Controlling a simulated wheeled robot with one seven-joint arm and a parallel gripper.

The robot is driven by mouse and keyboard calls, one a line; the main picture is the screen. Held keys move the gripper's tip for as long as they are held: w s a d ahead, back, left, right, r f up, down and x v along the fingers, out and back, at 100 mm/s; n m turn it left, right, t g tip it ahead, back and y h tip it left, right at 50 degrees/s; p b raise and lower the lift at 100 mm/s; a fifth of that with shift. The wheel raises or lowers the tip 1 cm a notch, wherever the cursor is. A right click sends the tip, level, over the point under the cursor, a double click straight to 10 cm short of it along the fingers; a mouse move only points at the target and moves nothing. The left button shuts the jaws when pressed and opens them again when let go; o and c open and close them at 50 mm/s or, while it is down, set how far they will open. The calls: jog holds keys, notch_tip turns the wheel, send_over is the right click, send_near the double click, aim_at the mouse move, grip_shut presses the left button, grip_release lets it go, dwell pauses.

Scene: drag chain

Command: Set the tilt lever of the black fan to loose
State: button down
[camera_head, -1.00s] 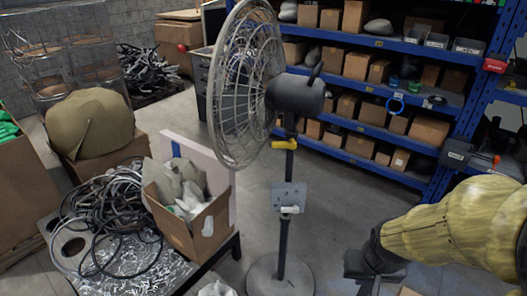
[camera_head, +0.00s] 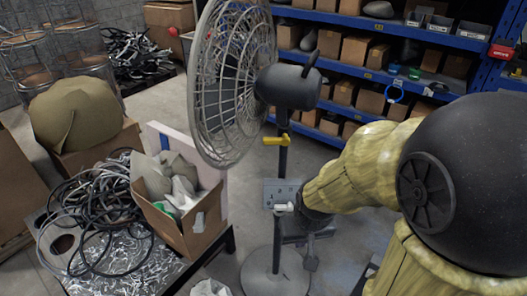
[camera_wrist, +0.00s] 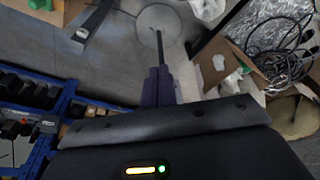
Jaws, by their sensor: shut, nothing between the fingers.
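The black fan (camera_head: 288,87) stands upright with its wire cage (camera_head: 226,80) facing left. A yellow lever (camera_head: 276,141) sits on its pole just below the motor and points left, roughly level. Lower on the pole is a grey panel (camera_head: 280,190) with a white handle (camera_head: 284,208). My gripper (camera_head: 310,262) is beside the pole on its right, well below the yellow lever. In the wrist view my gripper (camera_wrist: 157,82) is shut and empty, with the fan's round base (camera_wrist: 155,25) beyond it. The yellow lever is not visible in the wrist view.
An open cardboard box (camera_head: 187,235) and black cables (camera_head: 85,205) lie on a table left of the pole. Blue shelving (camera_head: 345,72) with boxes stands behind the fan. Bare floor shows between the fan and the shelving.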

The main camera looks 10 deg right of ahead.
jog(key=w+d+f+n+t+h, duration=0.2)
jog(key=w+f+n+t+h, duration=0.1)
jog(key=w+f+n, duration=0.5)
jog(key=w+d+f+n+t+h, duration=0.3)
jog(key=w+f+n, duration=0.25)
jog(key=w, duration=0.45)
jog(key=w+a+r+n+t+y, duration=0.1)
jog(key=w+a+r+n+t, duration=0.2)
jog(key=n+t, duration=0.3)
jog(key=w+a+r+n+t+y+b, duration=0.1)
jog(key=w+a+r+n+t, duration=0.2)
jog(key=n, duration=1.1)
jog(key=a+t, duration=0.1)
jog(key=t, duration=0.1)
jog(key=shift+w+a+t, duration=0.35)
jog(key=shift+a+t, duration=0.05)
jog(key=shift+w+n, duration=0.1)
jog(key=shift+n, duration=0.15)
